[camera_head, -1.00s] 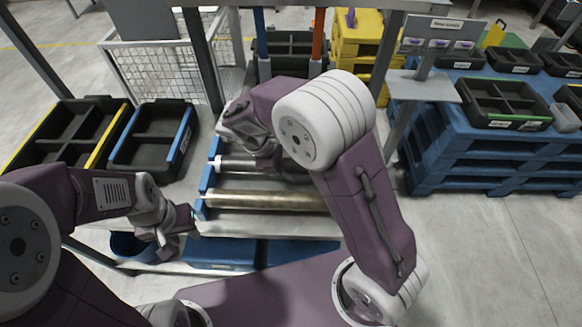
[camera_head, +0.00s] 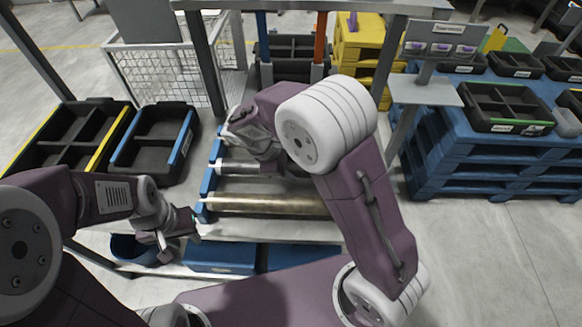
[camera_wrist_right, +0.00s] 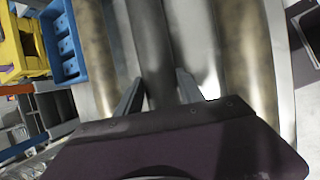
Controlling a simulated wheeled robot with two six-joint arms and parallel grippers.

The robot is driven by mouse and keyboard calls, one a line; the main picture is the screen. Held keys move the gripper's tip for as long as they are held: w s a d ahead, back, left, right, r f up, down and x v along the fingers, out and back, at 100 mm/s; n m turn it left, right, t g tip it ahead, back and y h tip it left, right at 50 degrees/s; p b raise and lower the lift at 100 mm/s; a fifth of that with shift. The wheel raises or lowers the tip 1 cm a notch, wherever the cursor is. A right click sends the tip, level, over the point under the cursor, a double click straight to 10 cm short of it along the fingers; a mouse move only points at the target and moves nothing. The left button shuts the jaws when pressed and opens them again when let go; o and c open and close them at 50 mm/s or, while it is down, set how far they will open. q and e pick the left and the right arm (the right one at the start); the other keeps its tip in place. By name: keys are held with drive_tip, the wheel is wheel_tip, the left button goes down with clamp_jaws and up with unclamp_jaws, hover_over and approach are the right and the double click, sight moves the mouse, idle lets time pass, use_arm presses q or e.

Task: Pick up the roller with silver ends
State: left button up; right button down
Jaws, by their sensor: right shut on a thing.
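A grey roller with a pale silver end (camera_head: 232,167) lies across the blue-sided rack (camera_head: 208,182), behind a brass-coloured roller (camera_head: 265,205). My right gripper (camera_wrist_right: 158,80) is shut on the grey roller (camera_wrist_right: 150,40), with one finger on each side of it in the right wrist view. In the head view, my right wrist and forearm hide the grip and the roller's far end. My left gripper (camera_head: 180,232) hangs empty near the rack's front left corner. Its jaw opening is too small to judge.
Brass rollers flank the held one, at left (camera_wrist_right: 92,40) and right (camera_wrist_right: 248,50) in the right wrist view. Black bins (camera_head: 155,140) stand left of the rack. A post with a shelf (camera_head: 425,90) and blue pallets (camera_head: 480,150) stand right. Blue boxes (camera_head: 220,257) sit below.

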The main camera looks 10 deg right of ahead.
sight(292, 166)
drive_tip(key=shift+r, duration=0.55)
drive_tip(key=r, duration=0.1)
drive_tip(key=r+p, duration=0.1)
drive_tip(key=r, duration=0.1)
drive_tip(key=shift+s+d+r, duration=0.15)
drive_tip(key=shift+d, duration=0.05)
drive_tip(key=s+d+r, duration=0.6)
drive_tip(key=s+d, duration=0.1)
drive_tip(key=s, duration=0.1)
drive_tip(key=shift+d+r+p, duration=0.25)
drive_tip(key=shift+d+p, duration=0.1)
drive_tip(key=shift+p, duration=0.1)
